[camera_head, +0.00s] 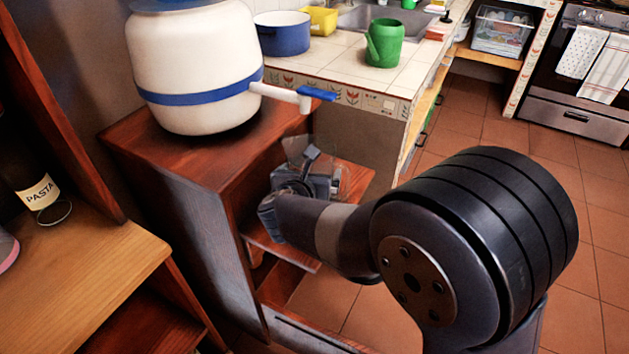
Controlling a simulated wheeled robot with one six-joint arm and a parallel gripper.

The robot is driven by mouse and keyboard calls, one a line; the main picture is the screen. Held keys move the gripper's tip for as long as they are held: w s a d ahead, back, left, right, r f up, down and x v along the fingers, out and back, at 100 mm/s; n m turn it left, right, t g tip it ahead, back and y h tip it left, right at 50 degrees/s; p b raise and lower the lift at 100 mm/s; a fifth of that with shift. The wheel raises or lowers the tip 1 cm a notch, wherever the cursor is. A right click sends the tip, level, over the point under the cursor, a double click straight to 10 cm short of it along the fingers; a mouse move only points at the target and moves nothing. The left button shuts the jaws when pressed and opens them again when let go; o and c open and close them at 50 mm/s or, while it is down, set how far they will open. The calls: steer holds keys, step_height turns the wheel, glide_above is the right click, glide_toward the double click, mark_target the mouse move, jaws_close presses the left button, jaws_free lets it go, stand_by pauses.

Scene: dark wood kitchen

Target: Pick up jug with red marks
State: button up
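A clear, see-through vessel (343,178), perhaps the jug, shows in part at the cabinet's open shelf, behind and beside my gripper. I cannot make out red marks on it, and my arm hides much of it. My gripper (308,172) is at the end of my dark arm, over the shelf and overlapping the clear vessel in the picture. I cannot tell whether its fingers touch the vessel or how far they are apart.
A white water container (195,75) with a blue band and tap stands on the wooden cabinet (130,150). A tiled counter (340,60) behind holds a blue pot (283,38) and green watering can (384,45). Floor at right is clear.

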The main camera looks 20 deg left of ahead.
steer(key=shift+r, duration=0.1)
steer(key=c, duration=1)
steer(key=shift+r, duration=0.15)
